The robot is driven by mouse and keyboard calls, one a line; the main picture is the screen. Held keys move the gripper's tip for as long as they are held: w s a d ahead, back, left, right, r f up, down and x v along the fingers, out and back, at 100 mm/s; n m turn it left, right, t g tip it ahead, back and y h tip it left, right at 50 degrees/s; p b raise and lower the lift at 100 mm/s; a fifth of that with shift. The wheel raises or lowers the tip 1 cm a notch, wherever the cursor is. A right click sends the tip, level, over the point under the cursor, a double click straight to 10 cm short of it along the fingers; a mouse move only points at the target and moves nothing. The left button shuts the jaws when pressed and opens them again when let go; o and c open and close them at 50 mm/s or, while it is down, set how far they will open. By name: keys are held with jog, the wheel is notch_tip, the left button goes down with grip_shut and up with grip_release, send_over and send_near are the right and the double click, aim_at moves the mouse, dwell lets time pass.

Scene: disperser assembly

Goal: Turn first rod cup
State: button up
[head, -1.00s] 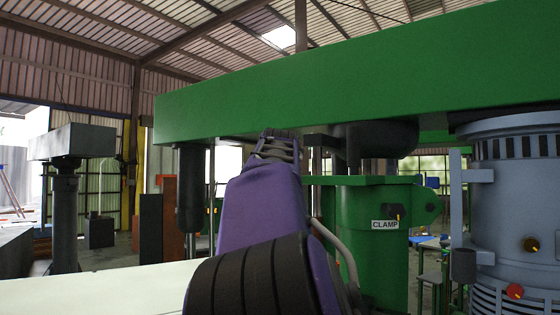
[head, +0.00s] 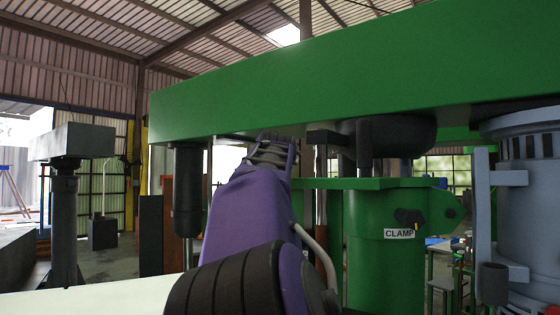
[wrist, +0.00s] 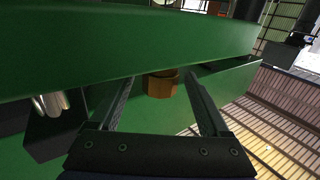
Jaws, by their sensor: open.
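In the wrist view, a brass-coloured round cup (wrist: 161,85) shows on the green beam (wrist: 150,45). My gripper (wrist: 160,80) is open, with one finger to each side of the cup. Gaps show between the fingers and the cup, and I cannot tell how far its far end reaches. In the head view, my purple arm reaches up to the underside of the big green beam (head: 350,75). My gripper and the cup are hidden there.
A black cylinder (head: 188,190) hangs under the beam left of my arm. A dark round housing (head: 398,134) and a green column (head: 385,260) labelled CLAMP stand to the right. A grey motor body (head: 530,210) is at far right. A pale surface (head: 95,297) lies at lower left.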

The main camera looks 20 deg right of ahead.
jog(key=shift+w+d, duration=0.15)
jog(key=shift+w, duration=0.2)
grip_shut()
dwell(0.4)
jog(key=shift+m+g+h, duration=0.3)
jog(key=shift+h, duration=0.3)
jog(key=shift+m+g+h, duration=2.3)
jog(key=shift+m+h, duration=0.3)
jog(key=shift+h, duration=0.5)
jog(key=shift+m+g+h, duration=0.3)
jog(key=shift+g, duration=0.1)
